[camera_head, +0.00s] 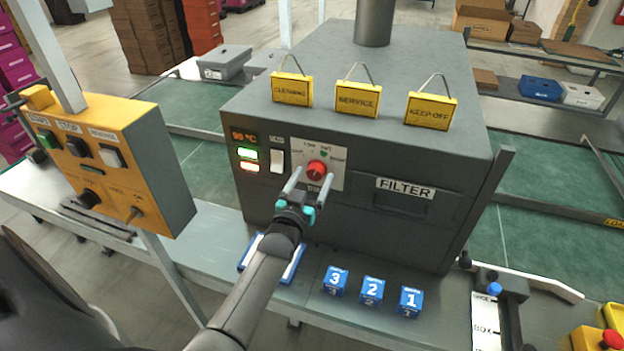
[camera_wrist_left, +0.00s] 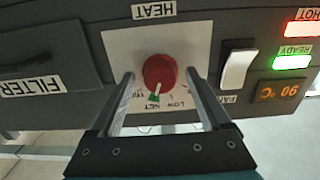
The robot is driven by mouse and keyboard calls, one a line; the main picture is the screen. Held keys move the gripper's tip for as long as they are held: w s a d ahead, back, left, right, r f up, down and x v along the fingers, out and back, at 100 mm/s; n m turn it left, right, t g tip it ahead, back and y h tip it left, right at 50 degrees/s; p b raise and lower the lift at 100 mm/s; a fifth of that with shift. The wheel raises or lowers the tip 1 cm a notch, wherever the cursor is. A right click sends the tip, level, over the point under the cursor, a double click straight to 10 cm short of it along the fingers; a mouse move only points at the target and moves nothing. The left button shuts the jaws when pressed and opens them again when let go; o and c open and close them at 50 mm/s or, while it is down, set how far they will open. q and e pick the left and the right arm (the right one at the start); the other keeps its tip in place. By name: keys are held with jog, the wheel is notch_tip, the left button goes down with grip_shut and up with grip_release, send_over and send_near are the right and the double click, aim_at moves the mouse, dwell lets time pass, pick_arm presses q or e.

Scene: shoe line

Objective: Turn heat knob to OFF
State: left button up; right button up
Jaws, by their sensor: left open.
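The red heat knob (camera_head: 317,168) sits on a white dial plate (camera_head: 333,182) on the front of the grey machine. In the wrist view, which shows the panel upside down, the knob (camera_wrist_left: 160,72) has a white pointer line directed down at a green mark on the dial. The small dial words are partly hidden by the fingers, and I cannot make out OFF. My left gripper (camera_head: 310,184) is open in front of the plate. In the wrist view its fingers (camera_wrist_left: 160,85) stand on either side of the knob, with gaps. My right gripper is not in view.
A white fan switch (camera_head: 277,161) and lit indicators (camera_head: 247,154) are left of the plate. The filter drawer (camera_head: 402,201) is to its right. A yellow control box (camera_head: 112,160) stands at left. Blue numbered blocks (camera_head: 372,290) sit on the ledge below.

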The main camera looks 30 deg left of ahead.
pick_arm(q)
grip_shut()
dwell(0.7)
